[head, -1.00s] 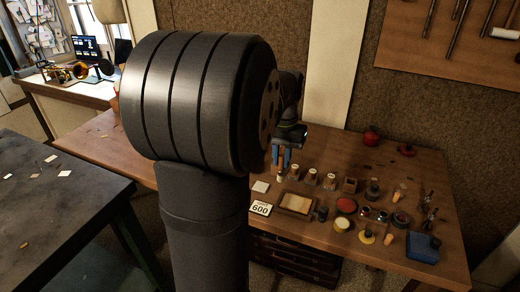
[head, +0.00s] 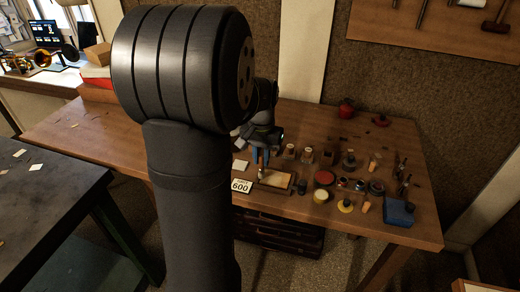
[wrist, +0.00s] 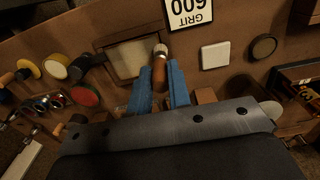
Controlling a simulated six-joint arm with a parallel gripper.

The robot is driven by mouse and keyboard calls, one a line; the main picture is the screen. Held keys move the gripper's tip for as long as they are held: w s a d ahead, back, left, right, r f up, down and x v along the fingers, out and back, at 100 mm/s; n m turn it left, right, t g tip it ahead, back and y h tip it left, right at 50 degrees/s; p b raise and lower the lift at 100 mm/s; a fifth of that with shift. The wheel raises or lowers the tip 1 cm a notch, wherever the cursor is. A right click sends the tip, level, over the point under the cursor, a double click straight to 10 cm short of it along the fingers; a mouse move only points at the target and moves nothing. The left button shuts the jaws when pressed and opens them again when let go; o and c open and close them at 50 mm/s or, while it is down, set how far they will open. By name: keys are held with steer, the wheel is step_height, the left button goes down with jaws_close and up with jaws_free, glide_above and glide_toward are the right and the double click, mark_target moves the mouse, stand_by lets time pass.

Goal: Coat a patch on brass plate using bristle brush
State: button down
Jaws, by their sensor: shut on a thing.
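My gripper (wrist: 160,88) is shut on the brown handle of the bristle brush (wrist: 160,72), between its two blue fingers. The brush's pale tip points away from the fingers in the wrist view. The pale tan brass plate (wrist: 124,60) lies in a dark-framed tray (wrist: 108,50). The brush tip appears at the plate's edge nearest the 600 card; I cannot tell whether it touches. In the head view, my gripper (head: 261,160) is over the left part of the plate (head: 278,180), with the brush (head: 262,172) beneath its fingers.
The 600 grit card (head: 241,186) stands just left of the tray. A white square (wrist: 215,56) and a dark round disc (wrist: 264,47) lie beside it. Jars, a red tin (head: 324,177) and a blue block (head: 398,212) crowd the right.

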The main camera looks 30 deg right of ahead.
steer(key=shift+s+d, duration=3.05)
steer(key=shift+d, duration=0.55)
steer(key=shift+w+a, duration=0.85)
steer(key=shift+w, duration=0.05)
steer(key=shift+w+a, duration=2.65)
steer(key=shift+s+d, duration=0.3)
steer(key=shift+d, duration=0.3)
steer(key=shift+s+d, duration=0.3)
steer(key=shift+d, duration=0.3)
steer(key=shift+s+d, duration=2.65)
step_height(320, 180, up, 8)
steer(key=shift+w+a, duration=0.1)
steer(key=shift+w, duration=0.05)
